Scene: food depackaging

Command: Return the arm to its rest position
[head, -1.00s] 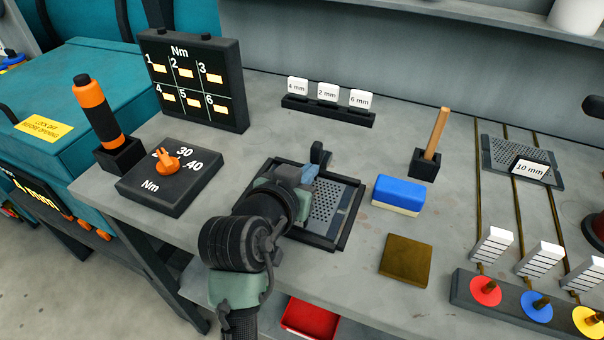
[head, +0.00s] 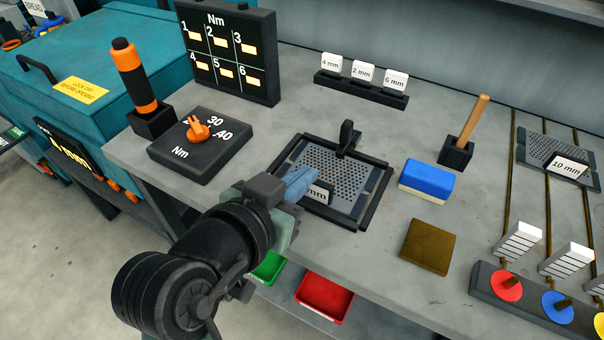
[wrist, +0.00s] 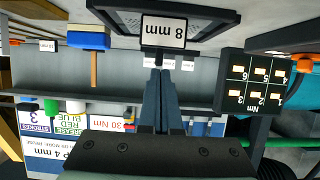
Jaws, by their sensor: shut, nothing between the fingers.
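My arm reaches in from the lower left of the head view. My gripper (head: 303,180), with blue-grey fingers, is at the front left edge of the black-framed perforated plate (head: 335,170). The fingers are together and hold nothing. In the wrist view the shut fingers (wrist: 160,85) point at a white card marked 8 mm (wrist: 164,32), which appears upside down. In the head view the fingers partly hide this card (head: 318,191). I cannot tell the exact gap between fingertips and card.
A blue and cream block (head: 426,180), a brown pad (head: 427,247) and a wooden-handled tool in a holder (head: 457,153) stand right. A torque dial box (head: 200,145) and orange-handled driver (head: 134,75) stand left. Red (head: 324,297) and green (head: 268,267) bins sit below the bench edge.

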